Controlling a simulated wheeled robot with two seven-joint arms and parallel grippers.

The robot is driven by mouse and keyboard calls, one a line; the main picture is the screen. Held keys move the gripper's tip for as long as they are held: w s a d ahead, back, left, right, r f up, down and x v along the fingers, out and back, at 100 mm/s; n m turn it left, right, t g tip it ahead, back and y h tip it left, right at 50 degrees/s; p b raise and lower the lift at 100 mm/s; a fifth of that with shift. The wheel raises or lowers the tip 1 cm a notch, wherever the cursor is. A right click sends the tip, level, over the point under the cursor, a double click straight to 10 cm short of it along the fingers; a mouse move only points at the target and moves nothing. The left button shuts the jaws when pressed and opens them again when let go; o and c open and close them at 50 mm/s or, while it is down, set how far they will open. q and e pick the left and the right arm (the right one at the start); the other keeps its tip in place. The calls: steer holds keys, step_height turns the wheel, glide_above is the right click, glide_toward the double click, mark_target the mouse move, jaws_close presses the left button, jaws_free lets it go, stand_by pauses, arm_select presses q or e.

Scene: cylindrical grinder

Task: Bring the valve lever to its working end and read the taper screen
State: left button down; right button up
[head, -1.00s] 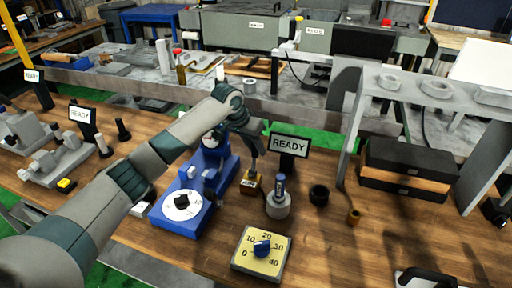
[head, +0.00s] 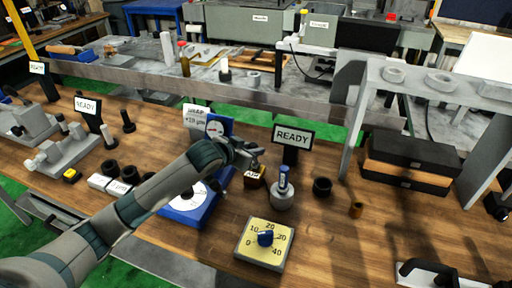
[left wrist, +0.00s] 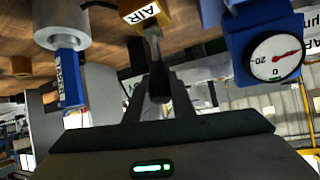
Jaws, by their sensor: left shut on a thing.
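The valve is a small brown block (head: 254,176) marked AIR on the bench, in front of a READY screen. In the left wrist view the AIR block (left wrist: 146,14) is at the top, with its metal lever (left wrist: 153,42) reaching between my fingers. My left gripper (head: 256,157) is shut on that lever; it also shows in the left wrist view (left wrist: 157,85). The arm and fingers hide most of the lever in the head view. The taper screen (head: 195,121) stands behind my arm and seems to read about +20 µm; the digits are small. My right gripper is not visible.
A blue gauge stand (head: 186,212) with a dial (left wrist: 275,57) stands left of the valve. A grey cylinder with a blue handle (head: 282,194), a black ring (head: 322,187) and a yellow knob plate (head: 265,244) are close by.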

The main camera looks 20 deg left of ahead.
arm_select(q)
steer(key=shift+s+f+t+b, duration=0.45)
steer(key=shift+s+t+b, duration=0.1)
steer(key=shift+t+b, duration=0.1)
steer(key=shift+s+r+t+b, duration=0.1)
steer(key=shift+s+t+b, duration=0.25)
steer(key=shift+t+b, duration=0.15)
steer(key=c, duration=1.5)
jaws_free()
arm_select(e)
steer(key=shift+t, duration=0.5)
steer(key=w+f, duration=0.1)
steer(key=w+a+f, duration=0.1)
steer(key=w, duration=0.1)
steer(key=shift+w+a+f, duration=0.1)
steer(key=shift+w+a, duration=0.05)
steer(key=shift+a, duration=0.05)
arm_select(q)
steer(key=shift+s, duration=0.1)
steer(key=b+v, duration=0.3)
steer(key=v, duration=1.4)
steer(key=shift+s+a, duration=0.15)
steer(key=shift+a, duration=0.05)
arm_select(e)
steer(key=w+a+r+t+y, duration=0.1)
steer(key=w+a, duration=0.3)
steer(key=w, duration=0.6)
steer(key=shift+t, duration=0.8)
